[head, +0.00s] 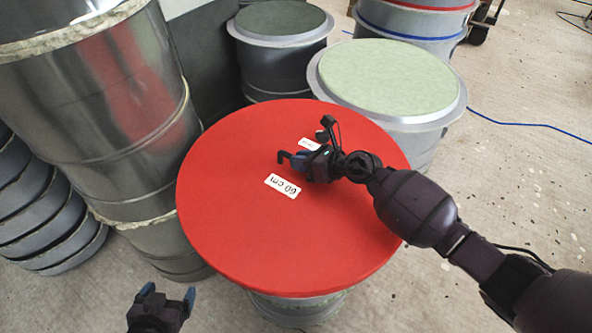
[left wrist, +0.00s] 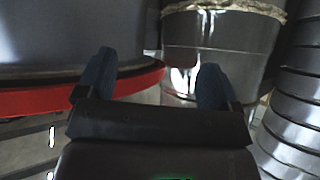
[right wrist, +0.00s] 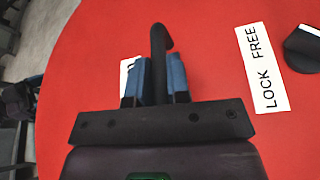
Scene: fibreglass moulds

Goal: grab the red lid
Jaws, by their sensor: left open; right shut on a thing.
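The red lid (head: 235,215) is a large flat disc on top of a grey drum (head: 300,308) in the middle of the head view. It fills most of the right wrist view (right wrist: 215,60). My right gripper (head: 300,161) is over the lid, shut on a black hook (right wrist: 158,45) whose bent end sticks out past the fingers. I cannot tell whether the hook is fixed to the lid. My left gripper (head: 168,292) is open and empty, low at the left front, apart from the lid. Its open fingers show in the left wrist view (left wrist: 155,78).
White labels lie on the lid, one reading LOCK FREE (right wrist: 262,70). A tall shiny metal mould (head: 90,100) stands close on the left. Drums with pale green (head: 388,76) and dark green (head: 280,18) tops stand behind. The floor at the right (head: 520,170) is mostly clear.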

